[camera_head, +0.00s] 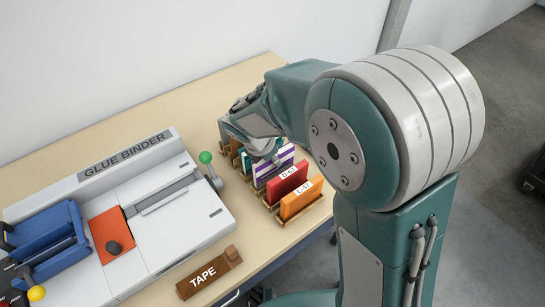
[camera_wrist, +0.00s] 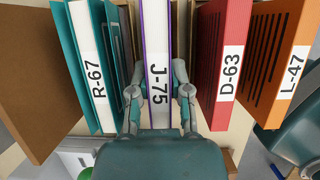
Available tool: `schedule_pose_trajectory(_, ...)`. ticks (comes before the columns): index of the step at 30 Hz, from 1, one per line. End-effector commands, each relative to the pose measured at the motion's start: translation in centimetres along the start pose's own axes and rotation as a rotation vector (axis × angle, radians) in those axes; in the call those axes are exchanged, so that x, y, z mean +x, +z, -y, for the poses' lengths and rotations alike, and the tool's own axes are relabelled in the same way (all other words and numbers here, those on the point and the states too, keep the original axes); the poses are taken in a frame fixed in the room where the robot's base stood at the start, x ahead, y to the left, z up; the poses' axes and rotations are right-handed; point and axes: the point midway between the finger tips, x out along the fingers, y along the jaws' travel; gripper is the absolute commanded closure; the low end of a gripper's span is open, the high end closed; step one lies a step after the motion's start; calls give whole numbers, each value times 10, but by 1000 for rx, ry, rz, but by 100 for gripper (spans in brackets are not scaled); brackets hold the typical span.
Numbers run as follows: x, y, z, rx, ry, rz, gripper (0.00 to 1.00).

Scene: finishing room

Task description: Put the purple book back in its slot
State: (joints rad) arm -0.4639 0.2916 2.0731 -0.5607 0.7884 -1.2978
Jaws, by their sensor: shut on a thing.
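The purple book (camera_head: 273,168), with a white spine, stands upright in the wooden rack (camera_head: 283,221), between a teal book and a red book. In the wrist view the purple book (camera_wrist: 157,40) has the spine label J-75. My gripper (camera_wrist: 158,70) is shut on this spine, one finger on each side. In the head view my gripper (camera_head: 265,146) is at the rack, partly hidden by my arm. The book's lower edge is hidden, so I cannot tell how deep it sits.
Teal R-67 (camera_wrist: 92,65) is left of my fingers; red D-63 (camera_wrist: 222,60) and orange L-47 (camera_wrist: 275,60) are right. A brown panel (camera_wrist: 35,80) is far left. The glue binder (camera_head: 180,225) and tape block (camera_head: 208,274) share the table.

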Motion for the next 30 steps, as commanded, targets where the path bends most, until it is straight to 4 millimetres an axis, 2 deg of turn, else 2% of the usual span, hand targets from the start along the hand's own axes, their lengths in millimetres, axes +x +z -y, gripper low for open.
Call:
schedule_pose_trajectory(19,10,-5,0,0,-2,1,100)
schedule_pose_trajectory(20,10,-5,0,0,-1,1,66)
schedule_pose_trajectory(21,10,-5,0,0,-1,1,61)
schedule_pose_trajectory(30,10,-5,0,0,-1,1,61)
